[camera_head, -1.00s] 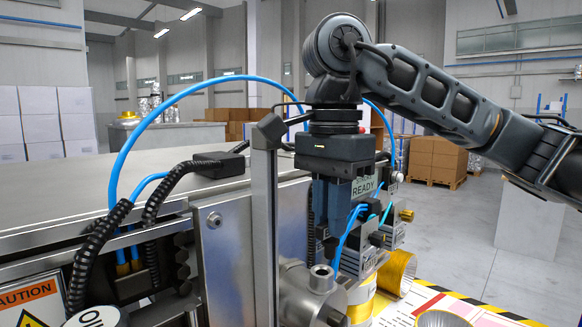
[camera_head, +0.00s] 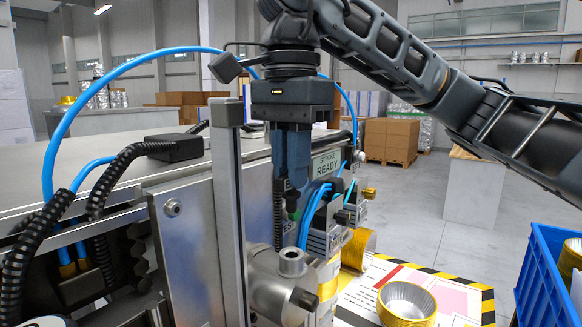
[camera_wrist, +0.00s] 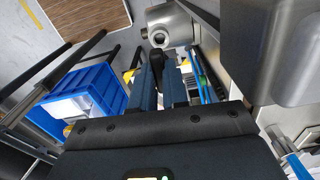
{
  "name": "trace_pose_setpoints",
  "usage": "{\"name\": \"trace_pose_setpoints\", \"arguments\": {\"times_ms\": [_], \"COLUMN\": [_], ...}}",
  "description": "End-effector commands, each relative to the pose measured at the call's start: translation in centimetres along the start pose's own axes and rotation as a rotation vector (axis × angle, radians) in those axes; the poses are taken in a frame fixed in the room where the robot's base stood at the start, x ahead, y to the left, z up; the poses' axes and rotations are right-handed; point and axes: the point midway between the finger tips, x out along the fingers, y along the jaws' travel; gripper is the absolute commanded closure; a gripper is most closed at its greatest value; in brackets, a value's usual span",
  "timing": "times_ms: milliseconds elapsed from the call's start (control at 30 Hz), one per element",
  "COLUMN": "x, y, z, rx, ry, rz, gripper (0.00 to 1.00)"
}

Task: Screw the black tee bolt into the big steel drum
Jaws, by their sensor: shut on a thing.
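The big steel drum (camera_head: 272,287) lies at the front of the machine, with a round upright socket (camera_head: 292,262) on top. In the wrist view the drum (camera_wrist: 178,22) is at the top centre. My gripper (camera_head: 292,188) points down above the socket, its fingers closed on the black tee bolt (camera_head: 292,204). The bolt is mostly hidden by the fingers; a dark lower end shows below them, apart from the socket.
Blue hoses (camera_head: 316,212) and a sign panel (camera_head: 326,168) stand close right of my fingers. A steel upright (camera_head: 229,210) is close left. A yellow-rimmed cup (camera_head: 407,302) sits on the striped board. A blue crate (camera_head: 548,275) is at far right.

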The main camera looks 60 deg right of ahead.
Motion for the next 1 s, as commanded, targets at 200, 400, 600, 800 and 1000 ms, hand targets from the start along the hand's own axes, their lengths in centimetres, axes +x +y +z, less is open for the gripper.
{"name": "trace_pose_setpoints", "arguments": {"times_ms": [200,400,600,800,1000], "x": [2.4,4.2,5.2,5.3,5.2], "y": [0.0,0.0,0.0,0.0,0.0], "z": [0.0,0.0,0.0,0.0,0.0], "rx": [0.000,0.000,0.000,0.000,0.000], "ry": [0.000,-0.001,-0.001,-0.001,-0.001], "rz": [0.000,0.001,0.001,0.001,0.001], "gripper": [1.00,1.00,1.00,1.00,1.00]}}
